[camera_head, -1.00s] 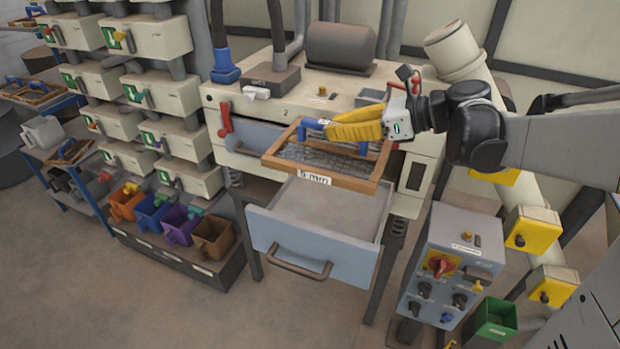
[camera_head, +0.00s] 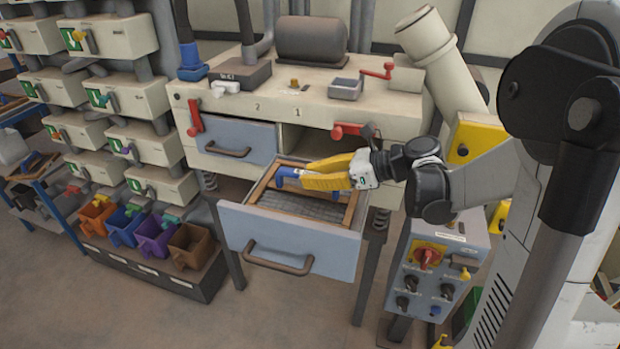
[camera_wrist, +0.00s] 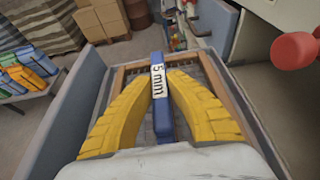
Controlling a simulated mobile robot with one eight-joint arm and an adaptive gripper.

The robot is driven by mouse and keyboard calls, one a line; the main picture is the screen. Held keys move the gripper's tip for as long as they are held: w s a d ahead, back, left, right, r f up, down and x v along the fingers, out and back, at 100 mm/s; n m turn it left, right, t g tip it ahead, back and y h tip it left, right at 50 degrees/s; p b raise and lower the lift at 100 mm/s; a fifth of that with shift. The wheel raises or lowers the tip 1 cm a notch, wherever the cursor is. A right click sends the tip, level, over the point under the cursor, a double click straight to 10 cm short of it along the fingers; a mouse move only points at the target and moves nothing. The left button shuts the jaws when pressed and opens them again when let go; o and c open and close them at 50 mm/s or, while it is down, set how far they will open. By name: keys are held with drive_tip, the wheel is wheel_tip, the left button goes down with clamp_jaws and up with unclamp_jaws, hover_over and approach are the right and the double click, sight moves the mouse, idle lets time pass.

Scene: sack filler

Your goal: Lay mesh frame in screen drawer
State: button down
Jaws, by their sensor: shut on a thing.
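The mesh frame (camera_head: 350,212) has a wooden rim, grey mesh and a blue handle bar. It lies within the walls of the open grey-blue screen drawer (camera_head: 305,256); whether it rests on the drawer floor I cannot tell. My gripper (camera_head: 296,178) has yellow fingers shut on the blue handle. In the wrist view, my gripper (camera_wrist: 163,88) pinches the handle, which bears a "5 mm" label. The mesh frame (camera_wrist: 218,80) shows on both sides of the fingers there, with the drawer (camera_wrist: 57,120) wall to its left.
A second drawer (camera_head: 228,138) is shut at the upper left. Red clamp levers (camera_head: 350,131) flank the machine front. A control box (camera_head: 440,262) with knobs stands right of the drawer. Several coloured bins (camera_head: 155,237) stand at the left. The floor before the drawer is clear.

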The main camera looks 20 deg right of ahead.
drive_tip(key=c, duration=1.4)
unclamp_jaws()
drive_tip(key=shift+c, duration=0.2)
drive_tip(key=shift+r, duration=0.1)
drive_tip(key=shift+s+d+r, duration=0.2)
drive_tip(key=shift+s+d, duration=0.05)
drive_tip(key=shift+d, duration=0.05)
drive_tip(key=p+v, duration=0.3)
drive_tip(key=v, duration=0.8)
